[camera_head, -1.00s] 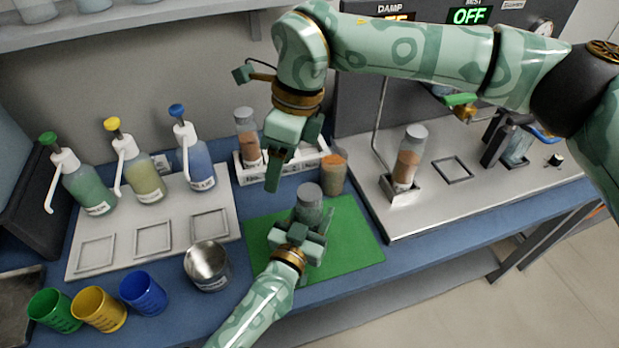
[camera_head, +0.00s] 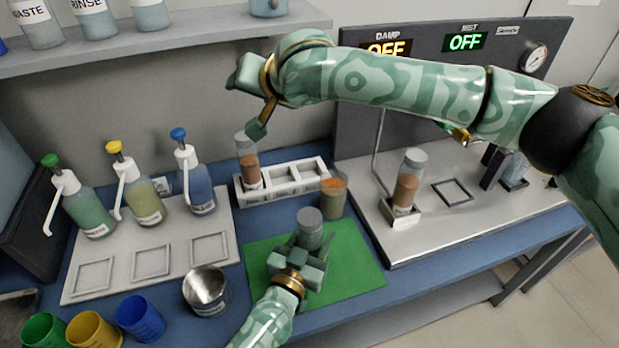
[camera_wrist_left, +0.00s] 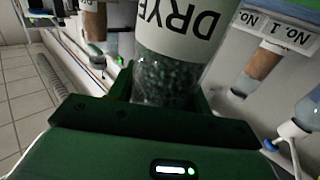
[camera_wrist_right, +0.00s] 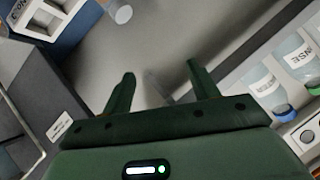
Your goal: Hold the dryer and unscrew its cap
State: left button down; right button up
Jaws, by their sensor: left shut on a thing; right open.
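The dryer (camera_head: 308,238) is a clear bottle with a grey cap (camera_head: 309,215) on top, upright over the green mat (camera_head: 350,265). My left gripper (camera_head: 300,258) is shut around its body. In the left wrist view the dryer (camera_wrist_left: 180,35) shows a white label with the letters "DRYE" and dark green grains between the fingers. The cap is out of that view. My right gripper (camera_head: 256,110) is raised behind and above the dryer, near the back wall. In the right wrist view its fingers (camera_wrist_right: 160,85) stand apart with nothing between them.
A white rack (camera_head: 285,183) holds a capped brown vial (camera_head: 249,165). A steel cup (camera_head: 206,290) is left of the mat. Pump bottles stand on a tray (camera_head: 120,285). Another vial (camera_head: 405,188) stands on the metal station.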

jog(key=s+d+f+m+g+h, duration=0.4)
jog(key=f+m, duration=0.2)
jog(key=m+g+h, duration=0.3)
jog(key=m+g, duration=0.1)
jog(key=g, duration=0.1)
send_over(311, 216)
jog(key=f, duration=0.3)
jog(key=shift+w+a+f, duration=0.1)
jog(key=shift+a+f, duration=0.1)
jog(key=shift+f, duration=0.1)
jog(key=shift+f+g, duration=0.3)
jog(key=shift+f, duration=0.05)
notch_tip(311, 216, down, 7)
jog(key=shift+d+f, duration=0.1)
jog(key=c, duration=1)
jog(key=n, duration=0.5)
jog(key=shift+n, duration=0.4)
jog(key=shift+c, duration=0.3)
jog(key=n, duration=1.5)
jog(key=shift+n, duration=0.4)
jog(key=n, duration=1.2)
jog(key=shift+n, duration=0.4)
jog(key=n, duration=1.2)
jog(key=shift+r+n, duration=0.2)
jog(key=shift+n, duration=0.1)
jog(key=n, duration=0.7)
